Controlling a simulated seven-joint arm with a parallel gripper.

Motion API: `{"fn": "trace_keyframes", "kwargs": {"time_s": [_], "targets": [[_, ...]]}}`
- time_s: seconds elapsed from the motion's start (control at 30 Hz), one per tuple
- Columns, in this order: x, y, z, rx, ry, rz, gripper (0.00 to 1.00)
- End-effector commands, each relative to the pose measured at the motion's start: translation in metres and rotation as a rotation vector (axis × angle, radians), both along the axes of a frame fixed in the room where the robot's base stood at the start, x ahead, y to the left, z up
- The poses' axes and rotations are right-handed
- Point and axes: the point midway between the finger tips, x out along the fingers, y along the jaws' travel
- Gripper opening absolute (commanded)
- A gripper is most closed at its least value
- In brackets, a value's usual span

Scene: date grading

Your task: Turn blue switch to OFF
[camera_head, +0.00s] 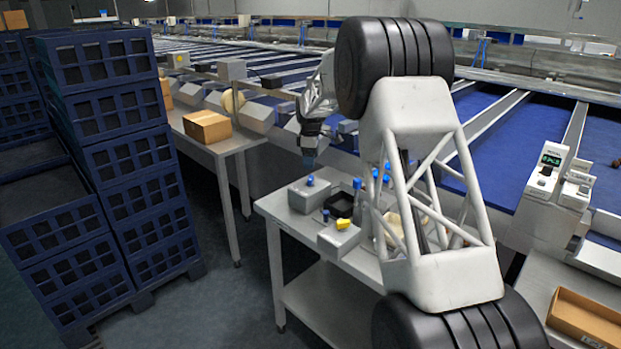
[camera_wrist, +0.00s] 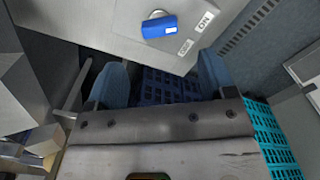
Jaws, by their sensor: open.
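A blue switch knob (camera_wrist: 160,27) sits on a pale grey panel at the top of the wrist view. It has a small white mark at its right end, beside printed ON and OFF labels. My gripper (camera_wrist: 162,78) is open, its two blue-grey fingers apart with nothing between them. The knob lies beyond the fingertips, not touched. In the head view, my gripper (camera_head: 309,158) hangs just above a grey box (camera_head: 301,196) with a blue knob (camera_head: 310,181) on top. Its labels are too small to read there.
On the same metal table (camera_head: 345,262) stand another box with a yellow switch (camera_head: 346,224) and other blue knobs, partly behind my arm. Stacked blue crates (camera_head: 120,150) stand at the left. A cardboard box (camera_head: 207,126) sits on a table behind. Blue conveyor lanes run behind.

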Motion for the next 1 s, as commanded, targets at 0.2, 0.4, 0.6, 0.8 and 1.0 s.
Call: {"fn": "trace_keyframes", "kwargs": {"time_s": [0.2, 0.4, 0.6, 0.8, 1.0], "targets": [[0.001, 0.0, 0.0, 0.0, -0.001, 0.001, 0.77], [0.0, 0.0, -0.001, 0.0, 0.0, 0.001, 0.77], [0.0, 0.0, -0.011, 0.0, 0.001, 0.0, 0.77], [0.0, 0.0, -0.032, 0.0, 0.001, 0.0, 0.77], [0.0, 0.0, -0.056, 0.0, 0.002, 0.0, 0.77]]}}
